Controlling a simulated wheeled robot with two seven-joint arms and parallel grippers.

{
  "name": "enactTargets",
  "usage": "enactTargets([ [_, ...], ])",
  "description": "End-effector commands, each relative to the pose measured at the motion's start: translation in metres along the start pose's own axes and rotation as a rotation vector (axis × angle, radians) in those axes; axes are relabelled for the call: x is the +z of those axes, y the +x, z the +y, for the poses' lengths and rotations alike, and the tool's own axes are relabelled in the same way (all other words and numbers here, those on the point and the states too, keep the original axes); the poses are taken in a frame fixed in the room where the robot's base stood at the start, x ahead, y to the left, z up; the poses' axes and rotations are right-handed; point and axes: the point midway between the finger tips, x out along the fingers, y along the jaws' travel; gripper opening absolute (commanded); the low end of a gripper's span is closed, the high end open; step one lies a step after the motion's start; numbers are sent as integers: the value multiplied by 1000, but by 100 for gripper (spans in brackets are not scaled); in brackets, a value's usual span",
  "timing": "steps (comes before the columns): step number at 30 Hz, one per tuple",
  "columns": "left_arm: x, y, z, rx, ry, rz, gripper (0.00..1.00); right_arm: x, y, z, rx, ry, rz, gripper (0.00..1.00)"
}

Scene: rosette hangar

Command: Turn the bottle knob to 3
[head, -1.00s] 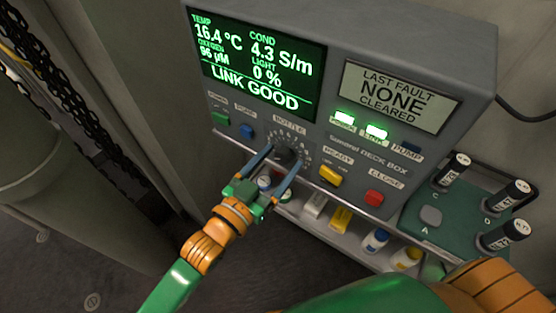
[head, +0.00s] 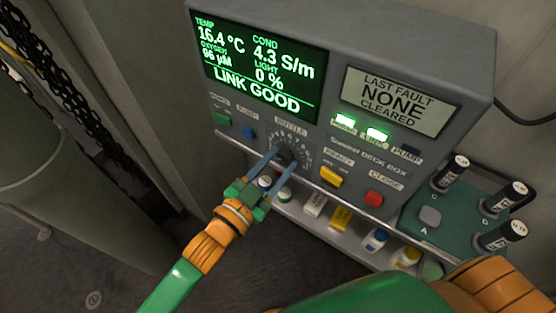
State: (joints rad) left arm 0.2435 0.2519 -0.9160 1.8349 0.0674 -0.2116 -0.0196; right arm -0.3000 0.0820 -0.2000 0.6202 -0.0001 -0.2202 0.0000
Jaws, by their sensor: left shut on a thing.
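The bottle knob (head: 285,153) is a dark round knob under the "BOTTLE" label on the grey deck box (head: 420,45). A ring of small pale numbers surrounds it, too small to read, and I cannot tell which number it points at. My left gripper (head: 283,160) reaches up from below, its two blue fingers on either side of the knob and shut on it. The fingers partly hide the knob and the lower left of the dial. My right gripper is not in view; only part of my right arm shows at the lower right.
A green button (head: 222,119), a blue button (head: 249,132), a yellow switch (head: 331,177) and a red button (head: 373,199) sit near the knob. Small bottles and boxes stand on a shelf (head: 310,228) below. A green tray (head: 450,235) with black-capped cylinders stands at right.

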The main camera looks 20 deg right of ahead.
Motion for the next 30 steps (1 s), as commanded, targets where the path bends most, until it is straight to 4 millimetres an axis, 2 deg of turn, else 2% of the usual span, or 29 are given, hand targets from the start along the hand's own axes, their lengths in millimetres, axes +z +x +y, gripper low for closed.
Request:
enactTargets([
  [18,-1,0,1,1,555,1,0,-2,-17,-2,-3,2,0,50],
  [30,0,0,1,0,764,0,0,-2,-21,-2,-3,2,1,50],
])
